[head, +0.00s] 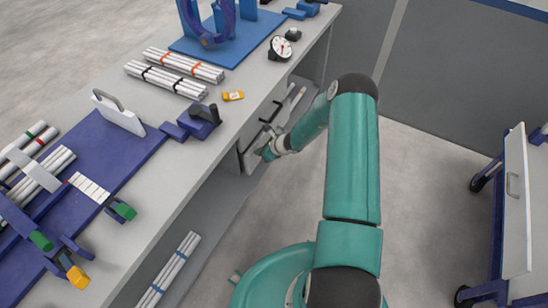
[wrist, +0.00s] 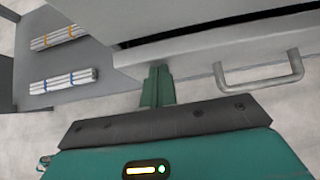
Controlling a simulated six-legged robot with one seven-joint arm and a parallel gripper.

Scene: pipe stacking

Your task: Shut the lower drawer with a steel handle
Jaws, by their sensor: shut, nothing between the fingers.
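The lower drawer shows in the wrist view as a pale grey front panel (wrist: 200,56) with a bent steel handle (wrist: 262,81) at the right. A dark gap runs along the panel's far side, so the drawer stands a little out. My gripper (wrist: 157,82) is shut and empty. Its fingertips are at the panel's near edge, left of the handle; I cannot tell whether they touch. In the head view my gripper (head: 265,152) is low beside the drawer fronts under the bench, and partly hides the lower drawer front (head: 249,159).
The bench top (head: 225,130) above carries pipe bundles (head: 183,66), clamps and a gauge (head: 281,48). More pipe bundles (wrist: 62,82) lie on a shelf left of the drawers. A wheeled cart (head: 517,200) stands at the right. Open floor lies between.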

